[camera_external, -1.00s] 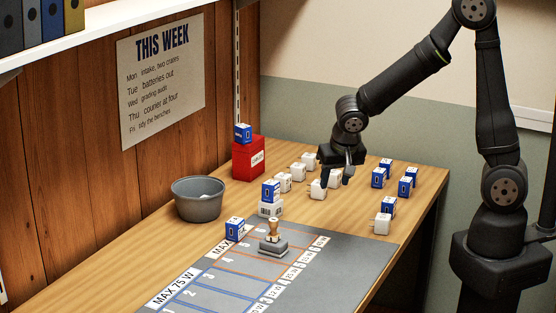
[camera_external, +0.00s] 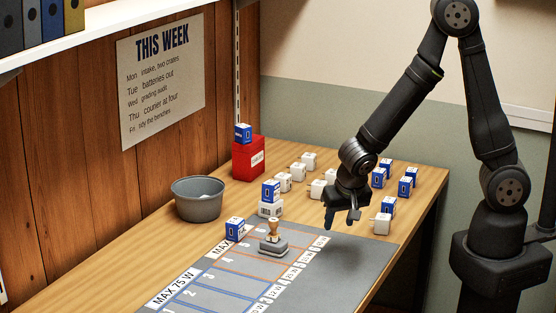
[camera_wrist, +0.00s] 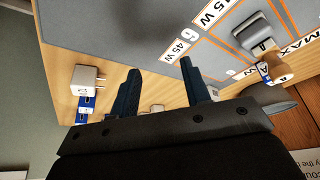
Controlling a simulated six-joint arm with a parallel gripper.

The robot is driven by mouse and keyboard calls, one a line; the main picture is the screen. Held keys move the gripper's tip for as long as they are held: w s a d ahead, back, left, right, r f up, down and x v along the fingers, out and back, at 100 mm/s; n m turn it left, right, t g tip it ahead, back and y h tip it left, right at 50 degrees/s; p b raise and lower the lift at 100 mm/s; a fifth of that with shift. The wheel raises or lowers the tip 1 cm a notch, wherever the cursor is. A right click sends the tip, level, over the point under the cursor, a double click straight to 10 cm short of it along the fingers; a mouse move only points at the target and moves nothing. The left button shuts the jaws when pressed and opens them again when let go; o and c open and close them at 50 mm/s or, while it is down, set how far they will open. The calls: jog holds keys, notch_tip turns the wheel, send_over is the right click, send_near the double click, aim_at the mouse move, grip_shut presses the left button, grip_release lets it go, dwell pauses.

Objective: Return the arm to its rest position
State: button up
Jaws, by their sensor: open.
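My gripper (camera_external: 341,219) hangs above the table at the far end of the grey mat (camera_external: 345,252), fingers pointing down. In the wrist view its two dark fingers (camera_wrist: 158,80) are apart with nothing between them. My arm is bent, reaching over the table from the right. A white charger block with a blue-and-white one behind it (camera_external: 382,222) stands just right of the gripper; the white block also shows at left in the wrist view (camera_wrist: 88,77).
A stamp (camera_external: 273,240) stands on the mat. Several white and blue blocks (camera_external: 379,178) stand at the back. A red box (camera_external: 249,160) with a blue block on top and a grey bin (camera_external: 198,200) are on the left. The mat's near part is clear.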

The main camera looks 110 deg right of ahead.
jog(key=shift+w+a+f, duration=0.3)
jog(key=shift+w+f, duration=0.1)
jog(key=shift+w, duration=0.2)
jog(key=shift+w+a+f, duration=0.3)
jog(key=shift+w+f, duration=0.05)
jog(key=shift+w, duration=0.2)
jog(key=shift+s, duration=0.1)
jog(key=s+d+r, duration=0.5)
jog(key=s+r, duration=0.2)
jog(key=s, duration=0.3)
jog(key=shift+w+d+r, duration=0.2)
jog(key=shift+w+d, duration=0.35)
jog(key=shift+w, duration=0.2)
jog(key=shift+w+d+r, duration=0.25)
jog(key=shift+w+d, duration=0.35)
jog(key=shift+w, duration=0.1)
jog(key=shift+w+d+r, duration=0.2)
jog(key=shift+w+d, duration=0.35)
jog(key=shift+w, duration=0.2)
